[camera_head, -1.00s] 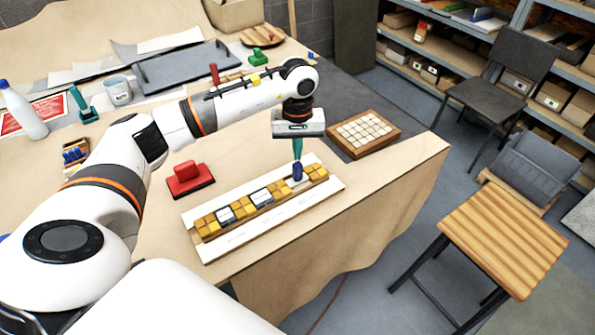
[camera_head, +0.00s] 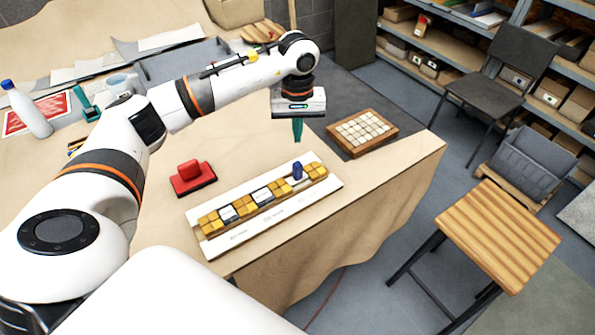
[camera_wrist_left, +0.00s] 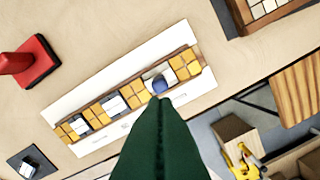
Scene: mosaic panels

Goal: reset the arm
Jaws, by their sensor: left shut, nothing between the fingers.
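My left gripper (camera_head: 298,130) hangs above the table, its green fingers pointing down, shut and empty. It is above and apart from the mosaic panel (camera_head: 237,238), a white board with a row of yellow and white tiles. A blue knob-like piece (camera_head: 298,171) stands on the row near its right end. In the left wrist view the shut green fingers (camera_wrist_left: 160,115) point toward the panel, and the blue piece (camera_wrist_left: 160,85) shows just beyond them. My right gripper is not in view.
A red stamp-like block (camera_head: 192,177) sits left of the panel. A wooden tray of pale tiles (camera_head: 362,133) lies to the right on a dark mat. A white bottle (camera_head: 28,112) stands at the far left. A wooden stool (camera_head: 500,235) stands beyond the table edge.

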